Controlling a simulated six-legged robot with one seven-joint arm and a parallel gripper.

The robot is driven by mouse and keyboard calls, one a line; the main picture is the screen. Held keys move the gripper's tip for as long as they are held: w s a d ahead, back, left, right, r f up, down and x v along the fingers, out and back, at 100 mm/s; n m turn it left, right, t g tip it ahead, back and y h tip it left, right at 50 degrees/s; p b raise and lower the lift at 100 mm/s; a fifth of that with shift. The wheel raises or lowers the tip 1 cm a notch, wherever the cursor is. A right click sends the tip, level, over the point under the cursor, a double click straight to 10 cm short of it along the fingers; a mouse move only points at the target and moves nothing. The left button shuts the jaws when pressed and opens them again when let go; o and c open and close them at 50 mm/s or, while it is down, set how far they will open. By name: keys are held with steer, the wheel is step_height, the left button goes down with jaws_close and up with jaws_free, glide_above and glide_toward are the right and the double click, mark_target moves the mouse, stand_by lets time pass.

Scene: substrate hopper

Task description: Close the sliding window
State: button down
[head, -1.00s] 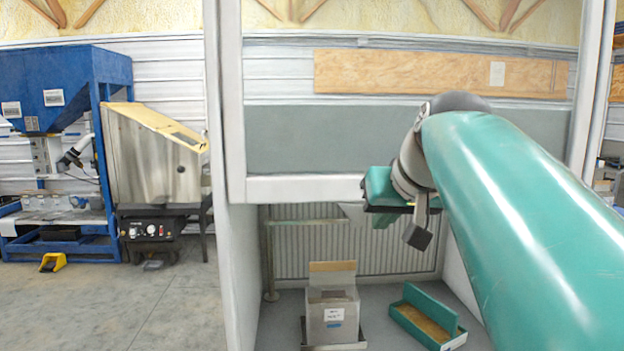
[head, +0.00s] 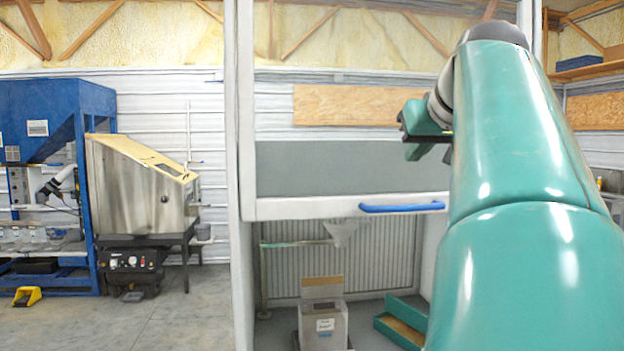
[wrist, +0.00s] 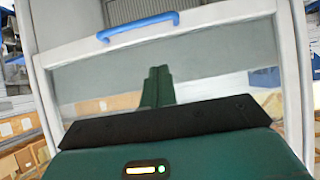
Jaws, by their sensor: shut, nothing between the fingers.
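The sliding window (head: 350,208) is a glass sash in a white frame. Its bottom rail hangs well above the floor of the cabinet, with an open gap below. A blue bar handle (head: 402,207) sits on that rail; it also shows at the top of the wrist view (wrist: 138,27). My gripper (head: 424,124) is above the handle in the head view, apart from it, in front of the glass. It is shut and empty. In the wrist view the glass (wrist: 215,82) lies ahead, with a green shape that looks like my gripper's reflection. My arm hides the window's right side.
Inside the cabinet below the sash stand a grey box (head: 324,322) with an open flap and a green tray (head: 400,325). A steel hopper machine (head: 142,190) and blue frame (head: 75,130) stand left. Floor between them and the cabinet is clear.

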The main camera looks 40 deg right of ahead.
glide_toward(391, 196)
steer(key=w+a, duration=0.1)
steer(key=w, duration=0.2)
steer(key=f, duration=0.4)
steer(key=shift+a, duration=0.2)
steer(key=shift+f, duration=0.15)
